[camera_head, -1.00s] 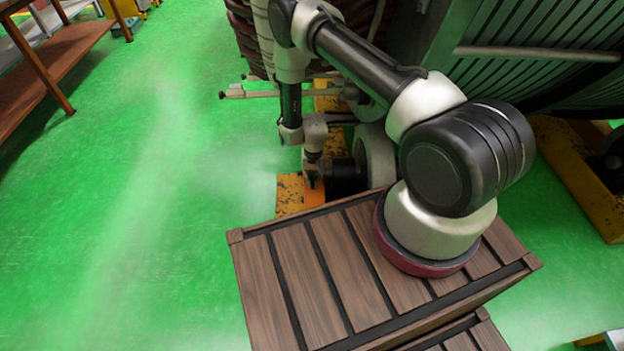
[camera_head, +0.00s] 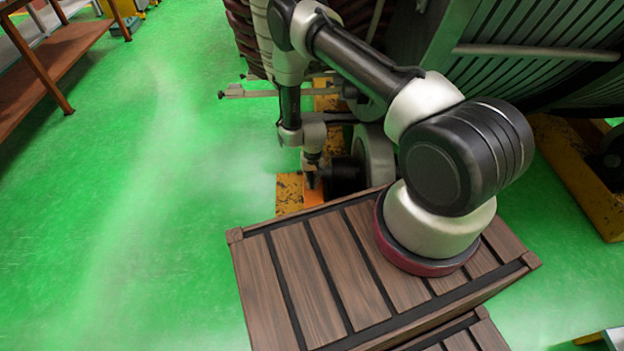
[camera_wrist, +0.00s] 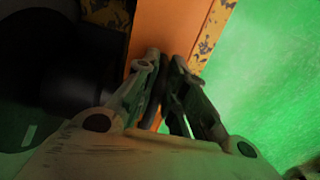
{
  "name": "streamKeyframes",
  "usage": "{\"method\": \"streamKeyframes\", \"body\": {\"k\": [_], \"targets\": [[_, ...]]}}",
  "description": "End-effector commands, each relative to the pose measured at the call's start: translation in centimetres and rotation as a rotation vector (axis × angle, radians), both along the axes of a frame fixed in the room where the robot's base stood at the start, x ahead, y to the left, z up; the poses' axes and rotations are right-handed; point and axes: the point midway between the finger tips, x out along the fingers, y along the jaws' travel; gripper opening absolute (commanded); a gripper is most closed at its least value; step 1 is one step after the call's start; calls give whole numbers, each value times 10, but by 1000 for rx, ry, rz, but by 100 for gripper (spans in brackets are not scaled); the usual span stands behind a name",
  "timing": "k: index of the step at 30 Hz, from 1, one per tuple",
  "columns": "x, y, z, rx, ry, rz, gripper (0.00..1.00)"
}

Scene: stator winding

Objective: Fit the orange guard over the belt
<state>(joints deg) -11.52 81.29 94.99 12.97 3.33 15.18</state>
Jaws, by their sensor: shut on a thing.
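The orange guard (camera_wrist: 172,28) shows in the wrist view as a flat orange panel beyond my fingertips. In the head view only a small orange patch of the guard (camera_head: 313,196) shows, just below my gripper (camera_head: 311,182). My gripper also shows in the wrist view (camera_wrist: 163,72), its fingers close together and shut on the guard; the exact grip point is hard to see. I cannot make out the belt in either view. A dark cylinder (camera_head: 346,176) lies just right of my gripper, and it fills the left of the wrist view (camera_wrist: 75,80).
A worn yellow base (camera_head: 288,190) lies under the guard area. A pale round wheel-like part (camera_head: 376,158) stands right of the cylinder. A large ribbed grey machine (camera_head: 540,60) rises behind. A brown bench (camera_head: 45,55) stands far left. Green floor (camera_head: 150,200) is clear at left.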

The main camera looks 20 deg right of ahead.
Motion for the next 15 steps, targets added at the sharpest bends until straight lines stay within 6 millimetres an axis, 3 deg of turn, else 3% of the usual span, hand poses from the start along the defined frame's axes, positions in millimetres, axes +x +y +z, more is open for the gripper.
{"method": "streamKeyframes", "body": {"k": [15], "targets": [[1, 0, -6, 0, -2, 0, 0]]}}
